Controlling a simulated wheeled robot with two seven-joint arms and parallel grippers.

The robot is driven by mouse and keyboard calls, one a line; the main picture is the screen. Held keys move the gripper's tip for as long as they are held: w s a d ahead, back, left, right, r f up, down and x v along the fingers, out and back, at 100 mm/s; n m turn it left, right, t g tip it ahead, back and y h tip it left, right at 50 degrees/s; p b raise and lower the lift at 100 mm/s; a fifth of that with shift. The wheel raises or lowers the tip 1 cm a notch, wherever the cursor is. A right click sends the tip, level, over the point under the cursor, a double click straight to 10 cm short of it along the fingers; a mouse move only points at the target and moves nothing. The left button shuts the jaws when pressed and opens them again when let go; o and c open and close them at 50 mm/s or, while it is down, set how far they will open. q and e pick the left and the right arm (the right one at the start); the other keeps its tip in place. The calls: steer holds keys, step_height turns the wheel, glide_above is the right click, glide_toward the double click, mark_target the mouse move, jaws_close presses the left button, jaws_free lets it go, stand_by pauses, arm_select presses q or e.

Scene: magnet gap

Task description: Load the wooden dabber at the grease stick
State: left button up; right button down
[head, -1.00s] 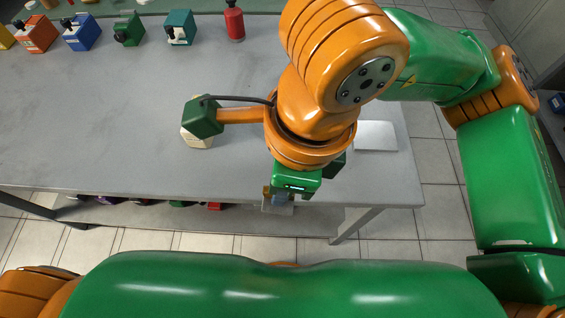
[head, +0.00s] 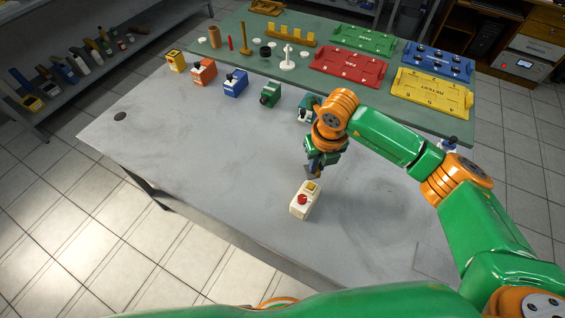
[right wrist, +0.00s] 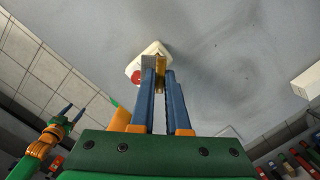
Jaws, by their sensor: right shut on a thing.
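My right gripper (head: 313,173) points down just above and behind the cream box with a red button. In the right wrist view its blue fingers (right wrist: 160,75) are close together on a narrow golden-brown piece (right wrist: 160,68), which could be the wooden dabber; most of it is hidden. A thin red stick (head: 230,43) stands upright on the green mat, apart from the gripper; I cannot tell if it is the grease stick. My left gripper (right wrist: 72,112) shows at the lower left of the right wrist view, its fingers apart and empty.
Yellow (head: 175,61), orange (head: 204,71), blue (head: 235,83), green (head: 270,95) and teal (head: 306,108) blocks line the mat's front. Coloured trays (head: 348,68) lie behind.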

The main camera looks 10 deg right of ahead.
mark_target(314, 184)
steer(key=shift+w+d+f, duration=0.15)
steer(key=shift+d, duration=0.05)
steer(key=shift+f+b, duration=0.3)
steer(key=shift+b, duration=0.05)
step_height(314, 184, down, 6)
steer(key=b, duration=0.4)
steer(key=shift+d+r, duration=0.1)
steer(key=shift+r, duration=0.15)
arm_select(q)
step_height(314, 184, down, 4)
steer(key=shift+d+r, duration=0.1)
arm_select(e)
steer(key=shift+r, duration=0.1)
arm_select(q)
steer(key=shift+s+f+b, duration=0.1)
steer(key=shift+f+b, duration=0.55)
steer(key=shift+f, duration=0.1)
arm_select(e)
steer(key=shift+s+f, duration=0.2)
steer(key=shift+f, duration=0.45)
arm_select(q)
steer(key=shift+r, duration=0.1)
arm_select(e)
steer(key=shift+r, duration=0.15)
arm_select(q)
step_height(314, 184, up, 5)
steer(key=p, duration=0.5)
arm_select(e)
step_height(314, 184, up, 7)
